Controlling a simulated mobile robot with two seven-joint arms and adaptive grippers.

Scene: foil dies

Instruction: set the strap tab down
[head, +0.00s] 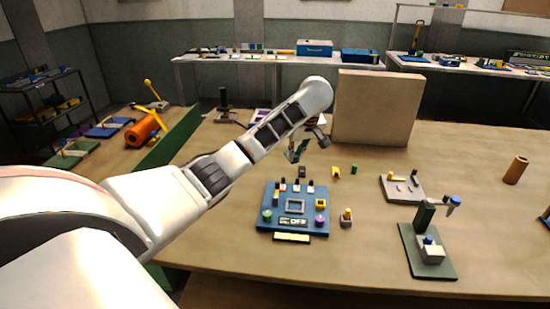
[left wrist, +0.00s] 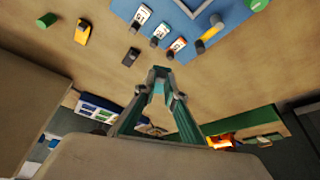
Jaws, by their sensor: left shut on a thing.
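My left gripper (head: 294,155) hangs above the wooden table, behind the blue die board. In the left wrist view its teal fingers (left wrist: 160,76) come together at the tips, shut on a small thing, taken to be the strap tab. The fingers hide most of it, so I cannot make out its shape. The blue board (head: 272,222) carries a grey square frame, several small upright pieces and coloured knobs. It also shows at the top of the left wrist view (left wrist: 200,50). The gripper is apart from the board. My right gripper is not in view.
A small dark piece (head: 302,171), a yellow piece (head: 336,172) and a green cylinder (head: 354,169) stand behind the board. A large beige block (head: 376,108) rises at the back. A green-based press (head: 428,250) and a grey plate (head: 402,190) stand right.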

